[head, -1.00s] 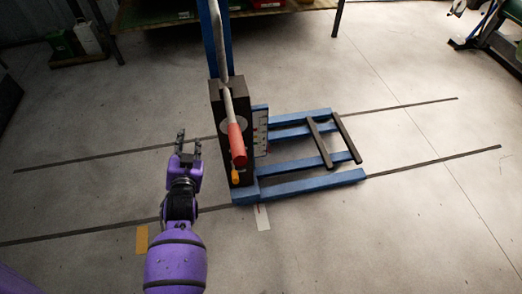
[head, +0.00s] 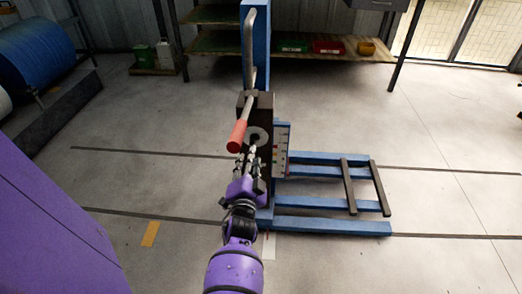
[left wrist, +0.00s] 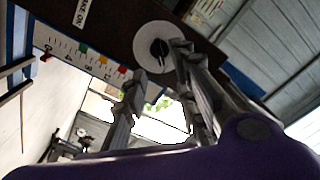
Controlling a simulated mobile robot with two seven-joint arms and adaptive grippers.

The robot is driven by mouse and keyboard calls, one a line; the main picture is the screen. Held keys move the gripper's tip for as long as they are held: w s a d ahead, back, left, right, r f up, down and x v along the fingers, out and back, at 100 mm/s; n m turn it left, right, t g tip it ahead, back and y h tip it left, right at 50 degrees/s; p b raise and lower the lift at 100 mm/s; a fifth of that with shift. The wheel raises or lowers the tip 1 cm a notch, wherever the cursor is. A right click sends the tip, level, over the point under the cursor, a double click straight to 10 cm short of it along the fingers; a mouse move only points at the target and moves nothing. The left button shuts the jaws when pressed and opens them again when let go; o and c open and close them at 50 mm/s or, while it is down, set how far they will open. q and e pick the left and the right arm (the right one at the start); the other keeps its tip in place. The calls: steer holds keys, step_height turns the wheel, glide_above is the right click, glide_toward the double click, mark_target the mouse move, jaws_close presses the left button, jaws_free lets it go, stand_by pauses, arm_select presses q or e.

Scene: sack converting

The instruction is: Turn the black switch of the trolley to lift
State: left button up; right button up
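The blue trolley (head: 330,228) stands on the floor with a dark box (head: 266,104) on its post. On the box is a round grey plate (head: 262,133), with the black switch (left wrist: 158,50) at its middle in the left wrist view. My left gripper (head: 246,158) is in front of the box, just below the plate in the head view. Its fingers (left wrist: 160,85) are apart with nothing between them. One fingertip appears close to the switch; I cannot tell whether it touches. My right gripper is not in view.
A lever with a red grip (head: 237,135) hangs just above my left gripper. A scale plate with coloured marks (head: 282,150) is beside the box. A bench with bins (head: 328,46) stands behind.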

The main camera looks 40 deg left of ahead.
mark_target(254, 142)
arm_select(q)
steer(key=b+x, duration=0.1)
steer(key=x, duration=0.6)
steer(key=shift+w+a+f, duration=0.1)
steer(key=shift+a+f, duration=0.05)
steer(key=shift+a, duration=0.15)
steer(key=shift+c, duration=0.3)
jaws_close()
